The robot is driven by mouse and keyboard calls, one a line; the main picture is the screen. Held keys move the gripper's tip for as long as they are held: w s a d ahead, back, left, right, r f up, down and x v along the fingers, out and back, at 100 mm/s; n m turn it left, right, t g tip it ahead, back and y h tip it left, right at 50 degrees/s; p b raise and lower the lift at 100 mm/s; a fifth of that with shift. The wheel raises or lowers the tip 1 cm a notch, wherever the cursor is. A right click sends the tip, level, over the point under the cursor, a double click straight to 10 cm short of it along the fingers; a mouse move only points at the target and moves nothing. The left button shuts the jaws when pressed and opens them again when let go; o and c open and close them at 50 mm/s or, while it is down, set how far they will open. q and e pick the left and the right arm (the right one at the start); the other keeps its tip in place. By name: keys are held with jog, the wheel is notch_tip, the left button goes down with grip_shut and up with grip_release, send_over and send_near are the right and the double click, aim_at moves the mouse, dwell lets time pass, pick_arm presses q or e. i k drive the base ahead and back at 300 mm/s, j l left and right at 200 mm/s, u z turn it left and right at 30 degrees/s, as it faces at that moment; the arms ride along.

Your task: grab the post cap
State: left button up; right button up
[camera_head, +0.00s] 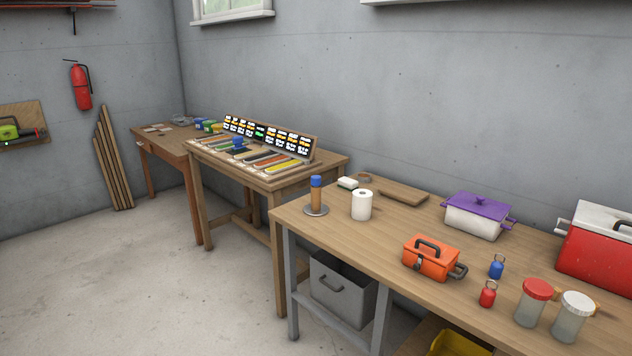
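A short wooden post (316,198) stands upright on a round grey base near the left end of the nearest workbench. A blue cap (316,181) sits on top of the post; it looks like the post cap. Neither of my grippers shows in the head view, so nothing is seen touching the cap.
The workbench (390,228) also holds a white roll (362,205), a wooden board (404,193), a purple-lidded pot (477,216), an orange case (431,257), jars and a red cooler (598,250). Two wooden tables stand further left. The concrete floor (110,285) at left is clear.

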aim_at(315, 179)
jog(key=i+z, duration=0.1)
jog(key=z, duration=0.6)
jog(key=i+j+z, duration=0.25)
jog(key=j+z, duration=0.2)
jog(key=j, duration=0.2)
jog(key=i+j+z, duration=0.25)
jog(key=j+z, duration=0.25)
jog(key=j, duration=0.25)
jog(key=j+z, duration=0.25)
jog(key=j, duration=0.15)
jog(key=i, duration=0.05)
